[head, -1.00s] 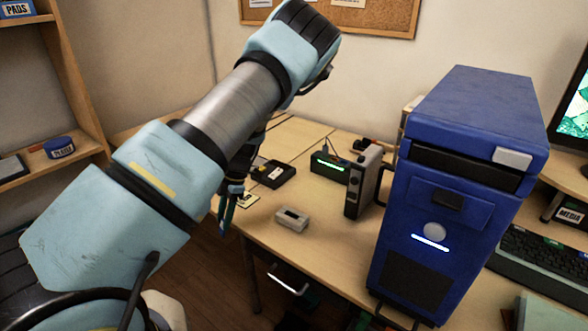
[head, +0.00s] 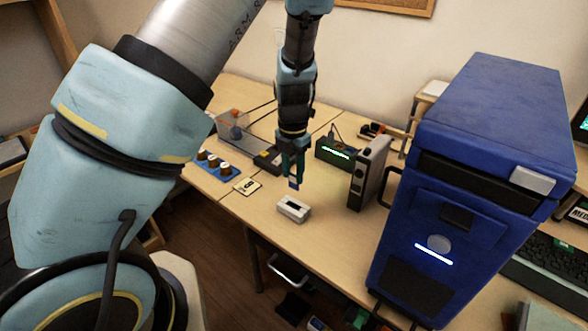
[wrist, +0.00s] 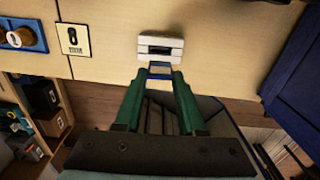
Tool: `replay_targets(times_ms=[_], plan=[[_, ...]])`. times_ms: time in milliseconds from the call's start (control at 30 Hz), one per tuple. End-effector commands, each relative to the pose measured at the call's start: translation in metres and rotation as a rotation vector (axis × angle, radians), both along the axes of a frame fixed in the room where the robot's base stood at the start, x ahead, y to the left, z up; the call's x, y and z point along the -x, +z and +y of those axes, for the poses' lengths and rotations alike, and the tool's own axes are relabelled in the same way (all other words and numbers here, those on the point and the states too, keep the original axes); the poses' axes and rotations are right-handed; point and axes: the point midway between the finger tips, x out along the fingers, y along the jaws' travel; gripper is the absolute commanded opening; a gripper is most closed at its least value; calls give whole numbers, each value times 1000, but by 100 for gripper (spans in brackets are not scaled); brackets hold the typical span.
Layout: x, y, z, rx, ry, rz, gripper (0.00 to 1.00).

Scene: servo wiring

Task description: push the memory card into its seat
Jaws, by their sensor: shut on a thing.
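The memory card (head: 294,183) is a small blue piece held between the green fingertips of my gripper (head: 292,170). In the wrist view the card (wrist: 160,72) spans the gap between the fingertips (wrist: 160,78). The seat is a small pale grey block with a dark slot (head: 293,208) on the table near its front edge. In the head view the card hangs above the seat's far side, apart from it. In the wrist view the seat (wrist: 160,45) lies just beyond the card. The card's lower edge is hard to make out.
A dark box with a green light (head: 335,153) is behind.

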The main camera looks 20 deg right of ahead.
Motion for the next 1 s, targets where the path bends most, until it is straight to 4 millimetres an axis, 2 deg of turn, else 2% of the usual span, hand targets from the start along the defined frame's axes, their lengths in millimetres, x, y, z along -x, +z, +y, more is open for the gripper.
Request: replay_targets(times_ms=[433,500,1000], plan=[[0,6,1,-2,-2,3,0],[0,-6,1,-2,-3,3,0],[0,-50,1,-1,-3,3,0]])
